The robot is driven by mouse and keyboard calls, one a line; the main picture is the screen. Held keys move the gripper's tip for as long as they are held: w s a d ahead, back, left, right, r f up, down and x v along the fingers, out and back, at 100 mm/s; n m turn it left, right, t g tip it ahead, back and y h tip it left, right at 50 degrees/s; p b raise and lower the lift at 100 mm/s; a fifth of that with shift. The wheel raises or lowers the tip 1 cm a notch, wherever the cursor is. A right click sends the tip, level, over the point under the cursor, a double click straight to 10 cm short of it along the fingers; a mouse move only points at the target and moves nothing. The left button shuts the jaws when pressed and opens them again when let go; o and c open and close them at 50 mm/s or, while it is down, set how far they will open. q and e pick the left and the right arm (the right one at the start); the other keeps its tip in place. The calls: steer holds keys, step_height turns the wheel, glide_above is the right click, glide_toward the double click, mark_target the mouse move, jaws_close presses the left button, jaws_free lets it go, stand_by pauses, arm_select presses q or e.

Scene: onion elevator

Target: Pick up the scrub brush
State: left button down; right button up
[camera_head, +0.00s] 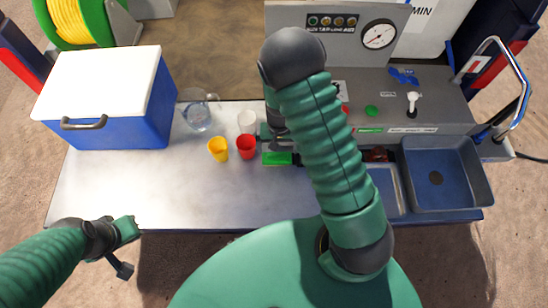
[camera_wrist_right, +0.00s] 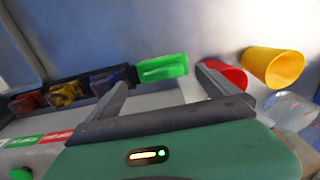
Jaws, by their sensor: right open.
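A bright green block (camera_head: 277,158), which may be the scrub brush, lies on the metal counter by the red cup. It also shows in the right wrist view (camera_wrist_right: 163,67), between and just beyond my fingers, apparently not gripped. My right gripper (camera_head: 275,142) is open, close to the block and partly hidden by my arm; its fingers (camera_wrist_right: 158,80) spread at either side of the block in the wrist view. I cannot see bristles. My left gripper (camera_head: 128,250) hangs in front of the counter's front edge, away from the objects; its jaws are unclear.
A red cup (camera_head: 247,147), a yellow cup (camera_head: 218,149), a white cup (camera_head: 248,120) and a clear pitcher (camera_head: 198,117) stand left of the block. A blue cooler (camera_head: 119,130) is further left. A sink (camera_head: 447,180) is at right. The front-left counter is clear.

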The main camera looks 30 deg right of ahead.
mark_target(277, 154)
steer(key=f, duration=0.1)
steer(key=d+f+p, duration=0.1)
steer(key=w+f, duration=0.1)
steer(key=shift+d+f+p, duration=0.15)
steer(key=shift+f+p, duration=0.1)
steer(key=shift+p, duration=0.1)
steer(key=shift+w+a+f, duration=0.1)
steer(key=shift+a+f, duration=0.05)
steer(key=shift+f, duration=0.4)
steer(key=shift+w+a+f, duration=0.1)
steer(key=shift+a+f, duration=0.05)
steer(key=shift+f, duration=0.35)
steer(key=shift+a, duration=0.45)
steer(key=shift+s+a, duration=0.1)
steer(key=shift+c, duration=1.9)
steer(key=shift+d, duration=0.55)
steer(key=c, duration=0.9)
steer(key=shift+c, duration=1.3)
arm_select(q)
steer(key=shift+d+r, duration=0.25)
steer(key=shift+r, duration=0.3)
steer(key=shift+d+r, duration=0.25)
steer(key=shift+r, duration=0.25)
arm_select(e)
steer(key=shift+a, duration=0.15)
